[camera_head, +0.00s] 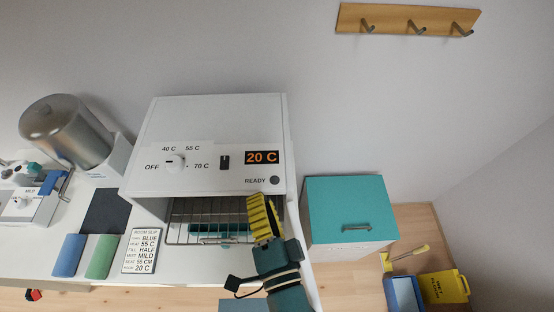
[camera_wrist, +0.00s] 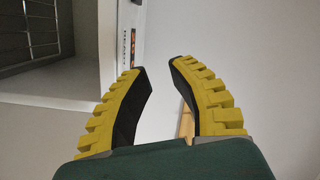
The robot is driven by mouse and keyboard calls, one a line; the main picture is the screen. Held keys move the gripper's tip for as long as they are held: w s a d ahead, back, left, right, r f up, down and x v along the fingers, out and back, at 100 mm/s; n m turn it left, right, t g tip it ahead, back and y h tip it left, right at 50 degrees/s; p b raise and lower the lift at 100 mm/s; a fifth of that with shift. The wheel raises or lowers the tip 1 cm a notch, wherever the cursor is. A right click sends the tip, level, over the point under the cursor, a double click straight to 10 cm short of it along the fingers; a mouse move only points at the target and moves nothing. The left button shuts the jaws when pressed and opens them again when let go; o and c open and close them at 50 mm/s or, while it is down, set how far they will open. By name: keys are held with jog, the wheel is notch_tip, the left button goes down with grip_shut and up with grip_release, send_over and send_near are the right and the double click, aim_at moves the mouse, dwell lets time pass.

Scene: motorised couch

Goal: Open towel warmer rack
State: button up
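The towel warmer (camera_head: 205,120) is a white box on the counter, with a knob, a switch and an orange 20 C display on its panel. Its front is open below the panel. The wire rack (camera_head: 195,233) shows in that opening, with something teal on or under it. I cannot tell how far it is drawn out. Part of the rack also shows at the wrist view's upper left (camera_wrist: 28,40). My gripper (camera_head: 262,204) is in front of the warmer's right side, overlapping the rack's right end in the head view. In the wrist view its yellow fingers (camera_wrist: 157,68) are apart with nothing between them.
A metal canister (camera_head: 67,130) stands left of the warmer. Blue and green rolls (camera_head: 103,256) and a room slip card (camera_head: 142,250) lie on the counter. A teal-topped cabinet (camera_head: 350,208) stands to the right, with a wet-floor sign (camera_head: 446,288) beyond. Wall hooks (camera_head: 410,20) are above.

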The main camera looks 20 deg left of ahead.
notch_tip(320, 180, up, 9)
jog(key=w+d+n+t+h+p, duration=0.1)
jog(key=w+d+p, duration=0.1)
jog(key=w+p, duration=0.1)
jog(key=shift+d+r+n+t, duration=0.15)
jog(key=shift+n+t, duration=0.15)
